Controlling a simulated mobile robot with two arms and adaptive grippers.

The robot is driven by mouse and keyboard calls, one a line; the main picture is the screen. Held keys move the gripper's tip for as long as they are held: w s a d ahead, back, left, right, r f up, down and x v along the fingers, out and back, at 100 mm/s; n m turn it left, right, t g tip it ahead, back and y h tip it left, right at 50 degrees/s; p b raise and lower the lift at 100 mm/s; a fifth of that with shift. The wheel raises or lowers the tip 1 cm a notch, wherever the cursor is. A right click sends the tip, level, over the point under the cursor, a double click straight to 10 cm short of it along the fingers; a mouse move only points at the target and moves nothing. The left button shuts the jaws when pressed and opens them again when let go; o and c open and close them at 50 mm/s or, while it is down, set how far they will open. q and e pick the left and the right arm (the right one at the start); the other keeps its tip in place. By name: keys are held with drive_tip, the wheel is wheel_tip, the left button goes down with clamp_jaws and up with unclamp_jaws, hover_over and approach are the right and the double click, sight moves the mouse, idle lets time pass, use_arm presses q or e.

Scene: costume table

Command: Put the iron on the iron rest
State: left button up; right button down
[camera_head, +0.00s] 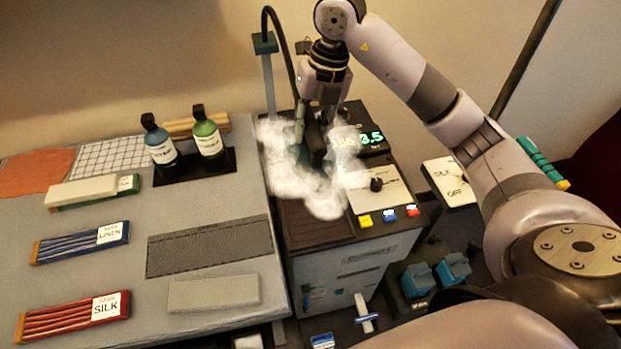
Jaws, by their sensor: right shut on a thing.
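My right gripper (318,118) points down over the steam station (360,232) and is shut on the iron (314,142). The iron shows only as a dark upright shape between the fingers. White steam hides its lower part and much of the surface under it. A black hose rises from behind and arches over near a post with a green top. I cannot tell whether the iron touches the dark rest surface (305,224) beneath the steam. My left gripper is not in view.
The station has a green lit display (372,138), a black knob (376,184) and coloured buttons (388,213). To the left, a grey table (212,290) holds two bottles on a black tray (228,158), a blue linen bundle (80,242) and a red silk bundle (73,318).

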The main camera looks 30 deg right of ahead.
wheel_tip(320, 180, down, 14)
drive_tip(key=p, duration=0.3)
drive_tip(key=shift+w+f, duration=0.1)
drive_tip(key=shift+f, duration=0.05)
drive_tip(key=c, duration=1.8)
unclamp_jaws()
drive_tip(key=shift+f, duration=0.15)
drive_tip(key=o, duration=0.5)
drive_tip(key=shift+c, duration=0.2)
